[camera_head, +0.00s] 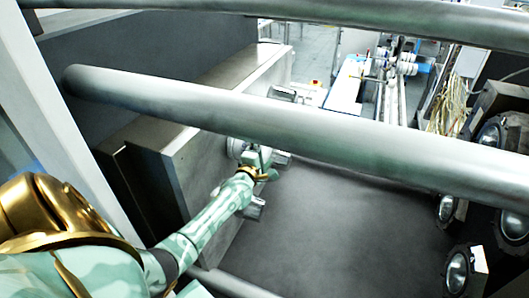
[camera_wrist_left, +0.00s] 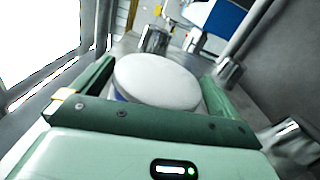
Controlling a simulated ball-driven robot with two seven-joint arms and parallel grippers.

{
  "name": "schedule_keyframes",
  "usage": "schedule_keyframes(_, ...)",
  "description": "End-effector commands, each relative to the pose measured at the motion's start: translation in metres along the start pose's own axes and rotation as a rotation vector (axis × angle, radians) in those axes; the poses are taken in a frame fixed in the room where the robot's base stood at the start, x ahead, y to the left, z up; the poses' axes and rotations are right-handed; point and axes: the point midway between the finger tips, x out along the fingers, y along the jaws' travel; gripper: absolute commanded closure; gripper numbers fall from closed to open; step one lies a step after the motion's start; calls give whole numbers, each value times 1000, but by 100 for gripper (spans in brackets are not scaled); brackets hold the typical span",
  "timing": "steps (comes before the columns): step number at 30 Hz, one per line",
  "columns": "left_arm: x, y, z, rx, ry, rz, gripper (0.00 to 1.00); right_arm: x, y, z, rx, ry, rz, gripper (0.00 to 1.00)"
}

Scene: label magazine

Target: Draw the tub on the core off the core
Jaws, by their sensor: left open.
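The tub (camera_wrist_left: 157,82) shows in the left wrist view as a pale round end with a bit of blue at its lower left side. In the head view a pale round part of it (camera_head: 236,147) shows beside my left gripper (camera_head: 259,160), at the side of the grey block. My left gripper (camera_wrist_left: 158,72) is open, with one green finger on each side of the tub. I cannot tell whether the fingers touch it. The core under the tub is hidden. My right gripper is not in view.
Bare metal cores stick out nearby, one (camera_head: 254,207) below the gripper and others (camera_wrist_left: 154,40) around the tub. A thick grey bar (camera_head: 300,125) crosses the head view. Round glass-fronted units (camera_head: 458,272) stand at the right. The dark floor (camera_head: 340,225) between is clear.

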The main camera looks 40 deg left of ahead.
Motion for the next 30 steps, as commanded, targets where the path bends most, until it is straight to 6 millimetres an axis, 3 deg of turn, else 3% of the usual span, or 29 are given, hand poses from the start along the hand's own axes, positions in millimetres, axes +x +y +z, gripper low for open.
schedule_keyframes(8,2,0,0,1,0,-1,0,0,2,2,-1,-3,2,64)
schedule_keyframes(11,2,0,0,0,0,-1,25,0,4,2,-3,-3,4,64)
schedule_keyframes(12,1,0,0,0,0,-1,27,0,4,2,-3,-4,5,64)
schedule_keyframes(30,2,-2,22,-2,0,0,27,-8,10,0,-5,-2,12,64)
